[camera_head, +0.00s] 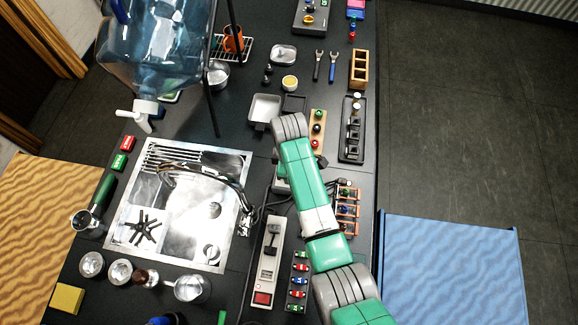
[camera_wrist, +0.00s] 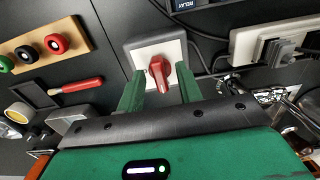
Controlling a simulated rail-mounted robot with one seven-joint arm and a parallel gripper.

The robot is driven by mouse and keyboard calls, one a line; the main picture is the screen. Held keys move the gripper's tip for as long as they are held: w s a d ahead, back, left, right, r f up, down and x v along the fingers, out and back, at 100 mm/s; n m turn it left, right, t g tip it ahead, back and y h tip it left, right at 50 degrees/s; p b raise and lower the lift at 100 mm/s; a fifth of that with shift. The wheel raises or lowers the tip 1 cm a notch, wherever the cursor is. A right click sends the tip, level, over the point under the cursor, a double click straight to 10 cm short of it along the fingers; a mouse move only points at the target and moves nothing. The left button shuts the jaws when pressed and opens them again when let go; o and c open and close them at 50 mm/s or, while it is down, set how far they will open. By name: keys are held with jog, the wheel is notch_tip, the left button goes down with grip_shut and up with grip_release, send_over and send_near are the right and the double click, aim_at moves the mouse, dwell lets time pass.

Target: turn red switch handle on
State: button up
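The red switch handle (camera_wrist: 159,75) sits on a square white and grey switch plate (camera_wrist: 143,52) in the wrist view. The handle lies roughly along the picture's vertical. My gripper (camera_wrist: 161,84) is open, with one green finger on each side of the handle. Gaps show between the fingers and the handle, and I cannot tell any contact. In the head view my arm covers the handle and my fingers; only an edge of the switch's pale box (camera_head: 281,182) shows beside the arm.
A wooden board with red, black and green buttons (camera_wrist: 46,45) lies left of the switch. A red-handled brush (camera_wrist: 70,86) lies below the board. A white power strip with a grey plug (camera_wrist: 272,48) and cables lie to the right. The sink (camera_head: 180,205) is left of my arm.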

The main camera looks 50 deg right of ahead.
jog(key=shift+f, duration=0.35)
jog(key=shift+c, duration=0.2)
grip_shut()
